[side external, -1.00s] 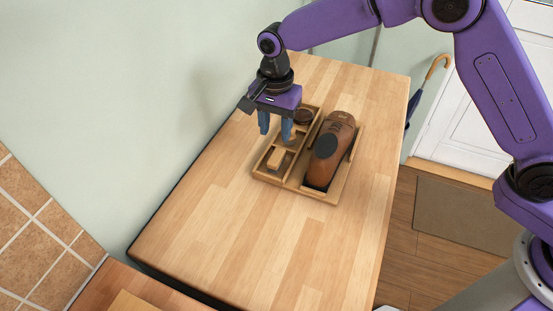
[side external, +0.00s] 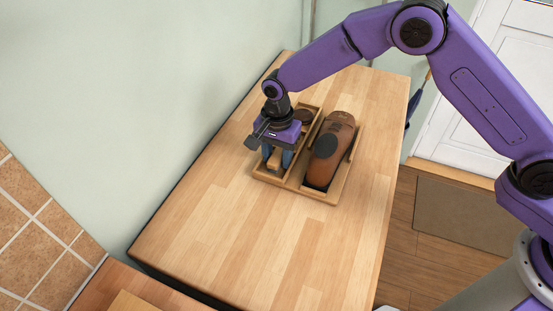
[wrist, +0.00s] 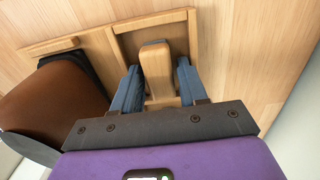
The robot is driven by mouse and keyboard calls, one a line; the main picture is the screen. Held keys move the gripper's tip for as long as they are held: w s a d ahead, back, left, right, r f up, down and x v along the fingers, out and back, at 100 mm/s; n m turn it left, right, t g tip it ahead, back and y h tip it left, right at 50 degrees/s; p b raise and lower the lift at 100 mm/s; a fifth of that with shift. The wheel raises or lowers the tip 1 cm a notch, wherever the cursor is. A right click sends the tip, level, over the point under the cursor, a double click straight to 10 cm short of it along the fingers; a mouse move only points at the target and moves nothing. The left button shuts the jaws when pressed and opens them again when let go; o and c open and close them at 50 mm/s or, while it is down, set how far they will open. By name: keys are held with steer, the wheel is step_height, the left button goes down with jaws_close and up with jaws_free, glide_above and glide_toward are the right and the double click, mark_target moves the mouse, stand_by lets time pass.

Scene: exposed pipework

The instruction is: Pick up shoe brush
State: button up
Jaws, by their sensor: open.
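The shoe brush (wrist: 157,72) shows in the wrist view as a light wooden block with a handle-like body, lying in a compartment of the wooden tray (wrist: 187,14). In the side view a small tan part of the brush (side external: 274,163) shows below my gripper. My gripper (wrist: 159,82) is open, with one blue finger on each side of the brush. The fingers reach down into the compartment. I cannot tell whether they touch the brush. The brush's underside is hidden.
A brown shoe (side external: 328,160) lies in the tray's larger section, just right of my gripper in the side view. A dark round tin (side external: 304,116) sits in the compartment behind. The table (side external: 235,235) is clear in front of the tray.

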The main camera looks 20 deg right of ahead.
steer(key=shift+c, duration=0.3)
steer(key=c, duration=0.7)
steer(key=shift+r, duration=0.15)
steer(key=shift+r, duration=0.25)
step_height(320, 180, up, 2)
steer(key=shift+r, duration=0.1)
steer(key=s+d+r, duration=0.2)
steer(key=s+r, duration=0.1)
steer(key=s, duration=0.1)
steer(key=s+d+r, duration=0.5)
steer(key=s+r, duration=0.2)
steer(key=shift+s+d, duration=0.35)
steer(key=shift+d, duration=0.05)
